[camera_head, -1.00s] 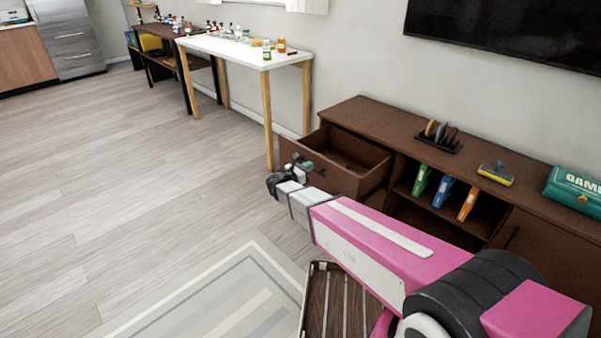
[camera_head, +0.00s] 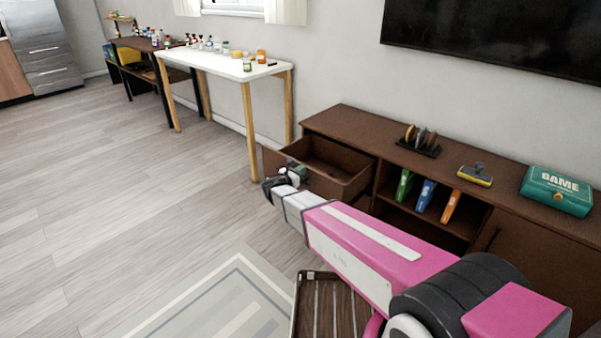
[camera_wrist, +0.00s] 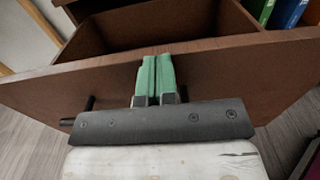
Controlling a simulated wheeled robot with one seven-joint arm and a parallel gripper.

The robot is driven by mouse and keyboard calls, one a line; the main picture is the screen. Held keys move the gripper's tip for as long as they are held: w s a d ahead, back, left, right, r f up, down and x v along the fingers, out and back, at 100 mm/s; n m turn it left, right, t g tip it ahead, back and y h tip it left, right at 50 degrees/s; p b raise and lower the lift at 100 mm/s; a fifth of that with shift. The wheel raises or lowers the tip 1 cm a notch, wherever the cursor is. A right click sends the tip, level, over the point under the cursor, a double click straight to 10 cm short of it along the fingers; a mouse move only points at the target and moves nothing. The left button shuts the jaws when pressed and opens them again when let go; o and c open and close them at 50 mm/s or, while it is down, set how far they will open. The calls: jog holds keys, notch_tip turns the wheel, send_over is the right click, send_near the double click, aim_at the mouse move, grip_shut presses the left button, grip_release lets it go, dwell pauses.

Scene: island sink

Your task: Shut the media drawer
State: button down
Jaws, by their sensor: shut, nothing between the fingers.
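The media drawer (camera_head: 342,187) is the brown drawer at the left end of the low media cabinet (camera_head: 460,212), and it stands pulled out. In the wrist view, its front panel (camera_wrist: 230,72) spans the picture, with the open drawer box behind it and a dark handle (camera_wrist: 88,104) on its near face. My gripper (camera_head: 298,172) is at the drawer front; in the wrist view its green fingers (camera_wrist: 156,72) are together, empty, and overlap the panel near its top edge. I cannot tell whether they touch it. The arm hides part of the drawer front.
A tool holder (camera_head: 419,140), a yellow-edged brush (camera_head: 475,175) and a green game box (camera_head: 557,191) stand on the cabinet. A white table (camera_head: 220,65) with bottles is left of the drawer. A slatted wooden item (camera_head: 325,305) lies below my arm. The floor at left is open.

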jog(key=x, duration=2.4)
jog(key=shift+s, duration=0.2)
jog(key=v, duration=1.3)
jog(key=s+d, duration=0.4)
jog(key=s, duration=0.1)
jog(key=x, duration=1.4)
jog(key=shift+w+r, duration=0.25)
jog(key=shift+r, duration=0.15)
jog(key=shift+d, duration=0.1)
